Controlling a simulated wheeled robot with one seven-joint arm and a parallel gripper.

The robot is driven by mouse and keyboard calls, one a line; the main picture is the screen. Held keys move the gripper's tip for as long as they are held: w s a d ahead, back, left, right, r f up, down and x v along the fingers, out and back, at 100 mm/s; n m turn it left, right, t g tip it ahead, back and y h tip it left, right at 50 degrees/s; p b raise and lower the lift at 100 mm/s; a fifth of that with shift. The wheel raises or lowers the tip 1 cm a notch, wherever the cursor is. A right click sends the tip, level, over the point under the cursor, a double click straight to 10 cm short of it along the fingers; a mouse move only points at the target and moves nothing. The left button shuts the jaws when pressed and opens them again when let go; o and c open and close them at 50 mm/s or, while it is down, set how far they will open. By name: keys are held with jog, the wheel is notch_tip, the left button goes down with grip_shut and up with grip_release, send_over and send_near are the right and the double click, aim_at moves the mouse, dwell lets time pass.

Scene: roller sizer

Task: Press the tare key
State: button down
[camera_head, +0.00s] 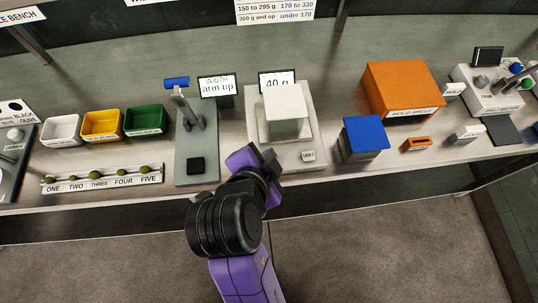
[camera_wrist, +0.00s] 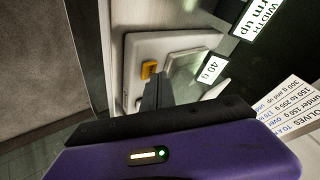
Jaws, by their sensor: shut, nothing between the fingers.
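The scale (camera_head: 307,128) stands on the bench with a pale block (camera_head: 284,114) on its pan. Its display (camera_head: 277,81) reads 40 g and also shows in the wrist view (camera_wrist: 211,68). A yellow-orange key (camera_wrist: 149,70) sits on the scale's front part in the wrist view; no lettering on it is readable. In the head view my gripper and arm hide that spot. A pale key marked UNIT (camera_head: 308,155) is at the front right. My gripper (camera_head: 267,158) is shut and empty at the scale's front left. Its dark fingers (camera_wrist: 153,93) appear close to the yellow key; contact cannot be told.
Left of the scale stands a grey device with a blue-topped post (camera_head: 177,83) and a black pad (camera_head: 196,165). To the right are a blue-topped box (camera_head: 365,134) and an orange box (camera_head: 403,87). Coloured bins (camera_head: 102,126) stand further left.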

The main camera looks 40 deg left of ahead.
jog(key=shift+s+f, duration=0.1)
jog(key=shift+f, duration=0.6)
dwell(1.0)
jog(key=shift+r+p, duration=0.8)
jog(key=shift+r, duration=0.25)
notch_tip(320, 180, up, 6)
jog(key=p, duration=0.6)
